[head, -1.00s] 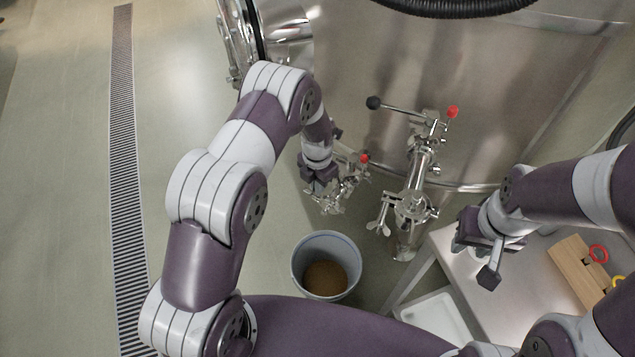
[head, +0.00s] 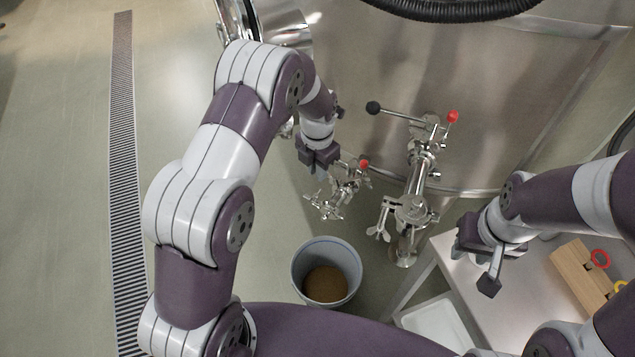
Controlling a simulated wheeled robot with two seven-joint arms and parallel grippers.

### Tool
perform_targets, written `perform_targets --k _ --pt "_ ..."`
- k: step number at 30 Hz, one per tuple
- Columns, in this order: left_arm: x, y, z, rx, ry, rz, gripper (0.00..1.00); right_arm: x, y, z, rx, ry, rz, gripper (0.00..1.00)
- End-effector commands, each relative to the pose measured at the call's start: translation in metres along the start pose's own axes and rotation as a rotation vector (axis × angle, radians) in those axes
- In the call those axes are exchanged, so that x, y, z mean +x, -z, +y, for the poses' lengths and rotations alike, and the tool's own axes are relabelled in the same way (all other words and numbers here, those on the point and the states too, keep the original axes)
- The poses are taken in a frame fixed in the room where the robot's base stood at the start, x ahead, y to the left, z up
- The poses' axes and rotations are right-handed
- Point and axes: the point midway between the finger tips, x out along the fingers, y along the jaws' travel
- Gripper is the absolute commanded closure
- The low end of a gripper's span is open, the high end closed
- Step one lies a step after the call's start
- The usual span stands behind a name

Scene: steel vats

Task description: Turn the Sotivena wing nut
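Two steel valve fittings stand at the front of the vat, and no label shows which wing nut is the Sotivena one. The larger fitting (head: 415,190) has a silver wing nut (head: 379,233) at its lower left. The smaller fitting (head: 338,193), with a red-tipped handle, has small wing-shaped parts at its lower end. My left gripper (head: 322,174) is just above and left of the smaller fitting; whether it touches it, and its opening, cannot be told. My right gripper (head: 476,262) hangs over the bench's left edge, apart from both fittings; its opening is unclear.
A grey bucket (head: 298,270) with brown contents stands on the floor below the fittings. The bench (head: 535,292) at the right carries a wooden block (head: 580,277) with coloured rings. A black-knobbed lever (head: 395,110) sticks out leftward above the larger fitting. Floor at the left is clear.

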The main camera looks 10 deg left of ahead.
Motion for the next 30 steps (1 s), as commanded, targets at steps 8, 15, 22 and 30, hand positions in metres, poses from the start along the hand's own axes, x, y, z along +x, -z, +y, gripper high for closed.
perform_targets --k 8,15,22,30 --pt "-0.038 0.0 0.0 0.0 0.0 0.0 0.82 0.002 0.0 0.0 0.0 0.0 0.0 0.64" --pt "-0.04 0.0 0.0 0.0 0.0 0.0 0.82 0.002 0.0 0.0 0.0 0.0 0.0 0.64" --pt "-0.04 0.0 0.0 0.0 0.0 0.0 0.82 0.002 0.0 0.0 0.0 0.0 0.0 0.64" --pt "-0.03 0.009 -0.004 0.612 0.003 0.003 0.82 0.002 0.0 0.0 0.0 0.0 0.0 0.64"
